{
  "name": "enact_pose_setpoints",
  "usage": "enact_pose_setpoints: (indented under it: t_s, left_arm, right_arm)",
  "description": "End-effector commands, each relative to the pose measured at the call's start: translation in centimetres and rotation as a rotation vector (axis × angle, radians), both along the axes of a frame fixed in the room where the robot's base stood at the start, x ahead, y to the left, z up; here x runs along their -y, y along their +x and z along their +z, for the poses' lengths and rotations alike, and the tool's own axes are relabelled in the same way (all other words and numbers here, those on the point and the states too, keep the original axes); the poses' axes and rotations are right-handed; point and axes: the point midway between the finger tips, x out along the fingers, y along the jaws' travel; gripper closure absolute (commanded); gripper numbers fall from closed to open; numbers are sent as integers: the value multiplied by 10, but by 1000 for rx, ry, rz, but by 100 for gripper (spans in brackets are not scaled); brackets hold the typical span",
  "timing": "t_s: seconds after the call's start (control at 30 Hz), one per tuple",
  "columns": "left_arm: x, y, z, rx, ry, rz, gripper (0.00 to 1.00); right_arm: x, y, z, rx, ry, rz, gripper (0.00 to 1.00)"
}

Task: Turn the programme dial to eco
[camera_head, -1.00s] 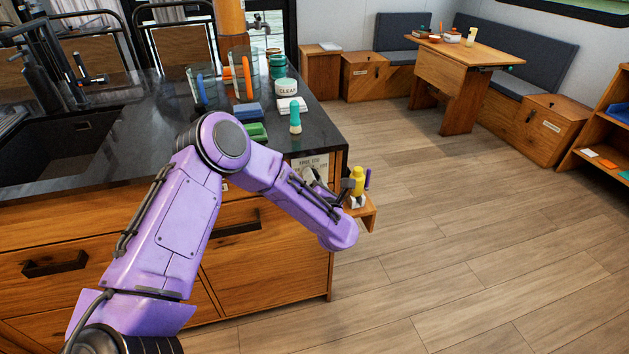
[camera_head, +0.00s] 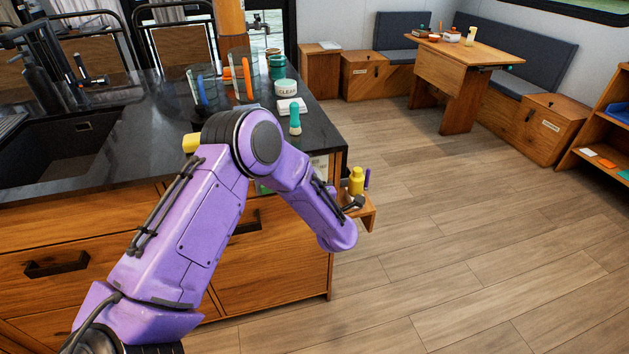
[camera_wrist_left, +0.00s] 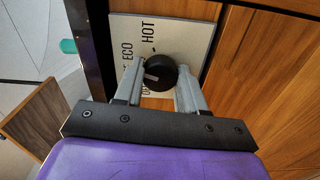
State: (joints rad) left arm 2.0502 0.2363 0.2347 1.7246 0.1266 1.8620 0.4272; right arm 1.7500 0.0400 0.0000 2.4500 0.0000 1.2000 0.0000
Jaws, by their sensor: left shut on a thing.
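The black round programme dial (camera_wrist_left: 160,73) sits on a pale label plate (camera_wrist_left: 190,38) in the left wrist view. The plate reads ECO and HOT, with a third word partly hidden by a finger. The dial's light pointer mark points towards the left of that picture, near the ECO side; its exact setting is hard to tell. My left gripper (camera_wrist_left: 160,88) has its two grey fingers on either side of the dial, shut on it. In the head view my purple arm hides the dial and gripper, and only a bit of the plate (camera_head: 320,166) shows.
A small wooden shelf (camera_head: 368,217) with a yellow bottle (camera_head: 356,181) juts from the counter end, close to my forearm. The floor to the right is clear.

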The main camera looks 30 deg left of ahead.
Motion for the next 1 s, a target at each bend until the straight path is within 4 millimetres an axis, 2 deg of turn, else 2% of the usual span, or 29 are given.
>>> enact_pose_setpoints:
  t_s: [0.3, 0.77, 0.8, 0.87, 1.0]
  left_arm:
    - [1, -1, -2, -74, 59, -2, 91]
    - [1, -1, -2, -83, 65, -3, 91]
    - [1, -1, -2, -83, 65, -3, 54]
    - [1, -1, -2, -83, 65, -3, 35]
    - [1, 0, -2, -81, 66, -2, 35]
  right_arm:
    - [0, 0, 2, 0, 0, 0, 64]
    - [0, 0, 2, 0, 0, 0, 64]
    - [0, 0, 2, 0, 0, 0, 64]
    - [0, 0, 2, 0, 0, 0, 64]
    - [0, 0, 2, 0, 0, 0, 64]
